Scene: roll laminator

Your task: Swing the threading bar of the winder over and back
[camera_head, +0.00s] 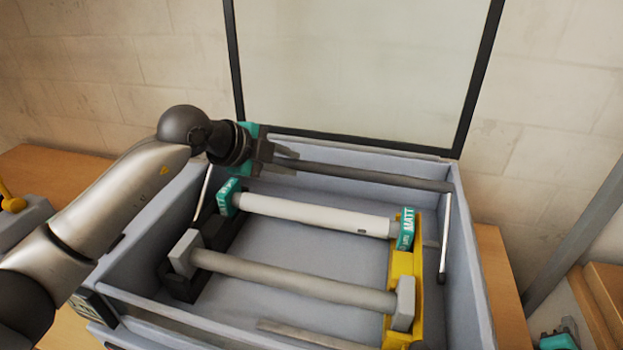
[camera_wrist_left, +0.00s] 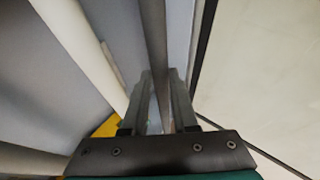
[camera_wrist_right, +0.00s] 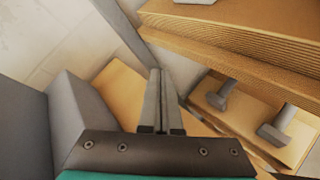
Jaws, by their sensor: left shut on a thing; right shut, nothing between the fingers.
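The threading bar (camera_head: 370,176) is a dark rod across the rear of the grey winder housing (camera_head: 466,250), with a thin light arm (camera_head: 445,238) hanging at its right end. My left gripper (camera_head: 285,163) is shut on the bar near its left end. In the left wrist view the bar (camera_wrist_left: 154,40) runs between the fingers (camera_wrist_left: 162,85). My right gripper (camera_wrist_right: 160,80) is shut and empty, away from the bar, with a wooden shelf and floor beyond it. A teal part of it shows at the lower right of the head view.
A white MATT roll (camera_head: 315,213) and a bare grey roller (camera_head: 295,280) lie across the housing in front of the bar. A glazed lid (camera_head: 360,65) stands open behind. Wooden boards (camera_wrist_right: 240,40) and grey pieces (camera_wrist_right: 220,96) show in the right wrist view.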

